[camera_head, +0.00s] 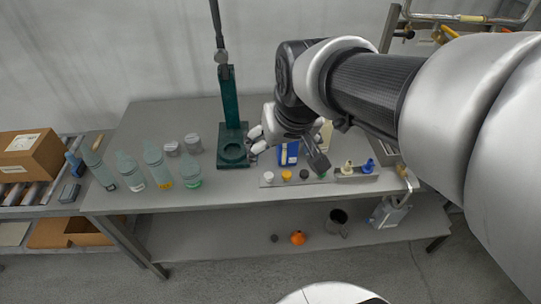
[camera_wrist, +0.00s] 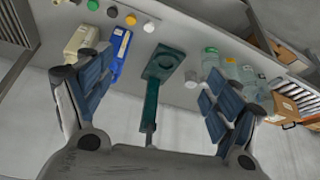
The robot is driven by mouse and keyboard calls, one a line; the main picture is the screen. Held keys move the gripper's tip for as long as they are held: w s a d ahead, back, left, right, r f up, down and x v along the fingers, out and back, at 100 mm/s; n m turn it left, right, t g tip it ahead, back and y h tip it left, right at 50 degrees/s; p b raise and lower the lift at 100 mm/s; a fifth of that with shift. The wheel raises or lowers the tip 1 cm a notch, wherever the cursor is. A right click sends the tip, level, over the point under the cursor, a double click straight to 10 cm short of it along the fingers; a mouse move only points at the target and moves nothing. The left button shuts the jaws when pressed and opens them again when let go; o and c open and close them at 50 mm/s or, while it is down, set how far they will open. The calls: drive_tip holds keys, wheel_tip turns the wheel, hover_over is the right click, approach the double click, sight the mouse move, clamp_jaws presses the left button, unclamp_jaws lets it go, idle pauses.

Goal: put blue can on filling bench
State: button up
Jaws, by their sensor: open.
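The blue can (camera_head: 288,153), with a pale yellow label, is on the grey bench (camera_head: 215,196), behind a strip of coloured caps. It is partly hidden by my arm in the head view. In the wrist view the blue can (camera_wrist: 121,46) lies beyond my left finger, beside a cream can (camera_wrist: 82,38). My gripper (camera_head: 287,146) is above the bench near the blue can. It also shows in the wrist view (camera_wrist: 158,88), with its fingers wide apart and nothing between them but the green stand behind. I cannot tell which surface is the filling bench.
A dark green stand (camera_head: 232,148) with a tall post is left of the can. Several bottles (camera_head: 154,165) and two grey lids stand farther left. A cardboard box (camera_head: 30,153) sits on rollers at far left. A lower shelf holds an orange funnel (camera_head: 298,238) and a dark jug.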

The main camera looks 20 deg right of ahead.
drive_tip(key=s+a+f+n, duration=0.1)
drive_tip(key=s+a, duration=0.2)
drive_tip(key=s, duration=1.1)
drive_tip(key=shift+s+a+f, duration=0.15)
drive_tip(key=shift+s+a, duration=0.05)
drive_tip(key=shift+s, duration=0.1)
